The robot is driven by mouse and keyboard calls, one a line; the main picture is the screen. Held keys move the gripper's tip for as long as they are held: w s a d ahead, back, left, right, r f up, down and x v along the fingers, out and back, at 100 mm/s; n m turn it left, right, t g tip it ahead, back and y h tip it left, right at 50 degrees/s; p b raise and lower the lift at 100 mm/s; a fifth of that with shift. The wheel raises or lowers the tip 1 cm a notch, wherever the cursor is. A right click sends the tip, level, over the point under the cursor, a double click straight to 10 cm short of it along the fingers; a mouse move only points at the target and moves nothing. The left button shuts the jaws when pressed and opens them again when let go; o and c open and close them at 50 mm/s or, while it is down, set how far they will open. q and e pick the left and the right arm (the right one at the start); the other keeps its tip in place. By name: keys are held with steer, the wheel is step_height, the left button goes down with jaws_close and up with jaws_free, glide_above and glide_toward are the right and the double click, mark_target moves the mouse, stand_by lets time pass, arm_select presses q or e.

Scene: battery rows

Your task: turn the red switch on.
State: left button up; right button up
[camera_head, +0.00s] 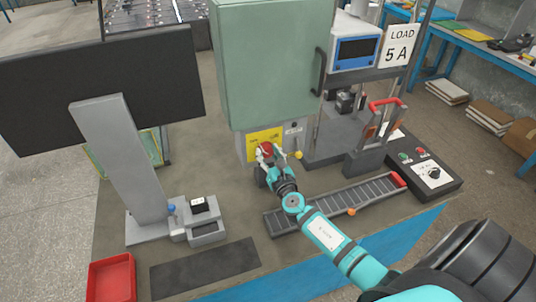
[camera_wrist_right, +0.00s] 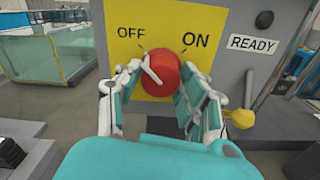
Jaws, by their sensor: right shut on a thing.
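The red switch (camera_wrist_right: 168,68) is a round knob on a yellow plate (camera_wrist_right: 118,17) marked OFF at left and ON at right. A white bar on the knob leans to the upper left, toward the OFF side. In the head view the switch (camera_head: 267,149) shows low on the green cabinet. My right gripper (camera_wrist_right: 162,78) is shut on the knob, one finger at each side; it also shows in the head view (camera_head: 267,158). My left gripper is not in view.
A yellow knob (camera_wrist_right: 243,118) sticks out right of the plate, below a READY label (camera_wrist_right: 252,43). A roller track (camera_head: 335,203), a control box (camera_head: 432,174) and a lever stand (camera_head: 366,158) are at right. A monitor (camera_head: 95,85) and a red tray (camera_head: 111,277) are at left.

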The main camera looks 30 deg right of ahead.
steer(key=m+b, duration=0.2)
steer(key=m, duration=0.2)
steer(key=shift+f, duration=0.1)
steer(key=m+b, duration=0.2)
steer(key=m, duration=0.2)
steer(key=shift+m, duration=0.3)
steer(key=m, duration=0.4)
steer(key=shift+a+b, duration=0.1)
steer(key=shift+b, duration=0.3)
steer(key=m, duration=0.5)
steer(key=shift+r, duration=0.2)
steer(key=shift+m, duration=0.3)
steer(key=o, duration=1.2)
